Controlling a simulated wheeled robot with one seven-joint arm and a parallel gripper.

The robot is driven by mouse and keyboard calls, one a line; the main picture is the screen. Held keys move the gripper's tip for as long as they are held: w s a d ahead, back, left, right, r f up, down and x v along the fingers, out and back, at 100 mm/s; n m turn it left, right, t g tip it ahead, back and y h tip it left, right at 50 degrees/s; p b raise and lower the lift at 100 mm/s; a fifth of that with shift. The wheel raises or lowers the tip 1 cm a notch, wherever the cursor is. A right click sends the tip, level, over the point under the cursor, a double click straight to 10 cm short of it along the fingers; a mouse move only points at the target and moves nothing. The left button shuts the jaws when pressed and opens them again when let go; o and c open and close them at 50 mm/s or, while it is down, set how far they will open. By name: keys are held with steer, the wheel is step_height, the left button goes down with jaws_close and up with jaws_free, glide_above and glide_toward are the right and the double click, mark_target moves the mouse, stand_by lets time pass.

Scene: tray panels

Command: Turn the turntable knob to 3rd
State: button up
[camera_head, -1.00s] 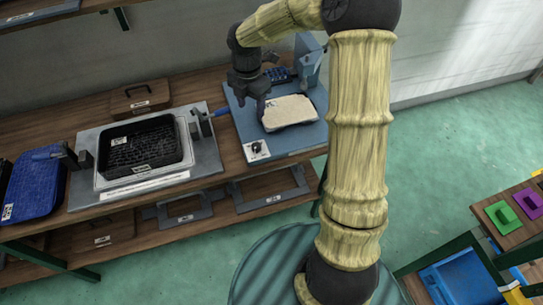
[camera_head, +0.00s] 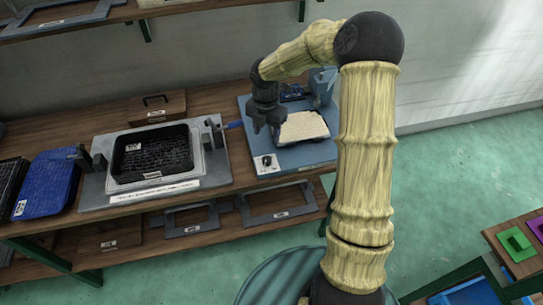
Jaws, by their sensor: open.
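The knob (camera_head: 267,161) is a small black dial on a white label plate at the front left corner of a blue panel (camera_head: 285,160). Its pointer setting is too small to read. A cream, rough-topped tray or block (camera_head: 303,127) sits on the same panel. My gripper (camera_head: 266,130) is dark, points down and hangs over the panel's left part, behind the knob in the picture and apart from it. It looks empty; its fingers are small and partly merged with the dark wrist.
Left of the panel stands a grey fixture (camera_head: 215,180) with clamps holding a black tray (camera_head: 152,155). A blue tray (camera_head: 48,185) lies further left. Grey frames (camera_head: 280,203) rest on the shelf below.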

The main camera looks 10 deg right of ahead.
mark_target(267, 159)
step_height(267, 159, down, 12)
steer(key=shift+a+r, duration=0.15)
steer(key=shift+r, duration=0.05)
steer(key=shift+s+f, duration=0.1)
steer(key=shift+f, duration=0.35)
steer(key=shift+c, duration=0.2)
